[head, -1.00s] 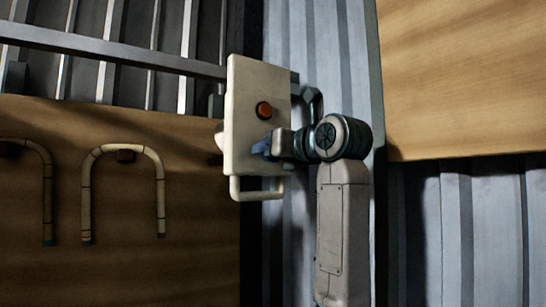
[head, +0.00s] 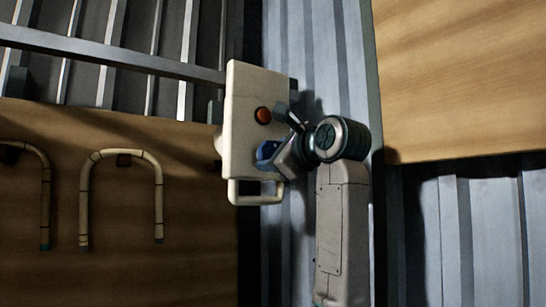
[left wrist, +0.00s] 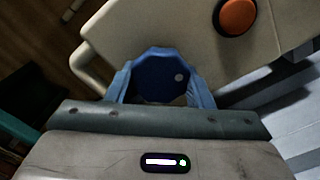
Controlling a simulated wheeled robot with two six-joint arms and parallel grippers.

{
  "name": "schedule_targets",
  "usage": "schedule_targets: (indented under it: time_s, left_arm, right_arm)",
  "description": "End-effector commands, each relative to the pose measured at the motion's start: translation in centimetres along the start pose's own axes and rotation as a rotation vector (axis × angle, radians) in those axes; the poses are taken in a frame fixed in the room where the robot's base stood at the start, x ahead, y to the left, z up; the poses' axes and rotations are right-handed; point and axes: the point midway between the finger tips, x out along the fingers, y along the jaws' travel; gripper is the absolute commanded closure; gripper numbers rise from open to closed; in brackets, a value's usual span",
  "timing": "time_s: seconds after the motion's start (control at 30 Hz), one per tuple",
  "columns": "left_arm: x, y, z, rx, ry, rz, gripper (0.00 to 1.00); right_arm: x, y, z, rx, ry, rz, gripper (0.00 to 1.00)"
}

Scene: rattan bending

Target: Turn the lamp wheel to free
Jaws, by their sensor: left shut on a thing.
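The lamp wheel is a dark blue knob with a white dot (left wrist: 160,75) on the front of a cream box. In the head view the blue wheel (head: 266,149) shows low on the box's right part, partly hidden by my gripper. My left gripper (left wrist: 160,88) is shut on the wheel, with one blue finger on each side of it in the left wrist view. In the head view my left gripper (head: 275,154) sits tilted against the box. My right gripper is not in view.
The cream box (head: 242,110) carries an orange-red button (head: 263,115) above the wheel and a loop handle (head: 255,199) below. A metal rail (head: 110,50) runs behind at left. Bent rattan pieces (head: 159,195) hang on a wooden board at left. A wood panel (head: 460,80) is at upper right.

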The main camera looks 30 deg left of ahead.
Motion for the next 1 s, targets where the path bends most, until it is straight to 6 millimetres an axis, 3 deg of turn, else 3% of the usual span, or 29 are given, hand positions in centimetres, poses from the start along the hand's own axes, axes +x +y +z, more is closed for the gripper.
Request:
schedule_targets:
  time_s: [0.4, 1.0]
  left_arm:
    - [0.01, -0.08, -0.01, -0.263, 0.0, 0.0, 0.76]
    - [0.0, -0.1, 0.01, -0.335, 0.0, 0.001, 0.76]
  right_arm:
    - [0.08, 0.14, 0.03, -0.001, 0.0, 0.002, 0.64]
    - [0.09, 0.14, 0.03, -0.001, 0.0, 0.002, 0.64]
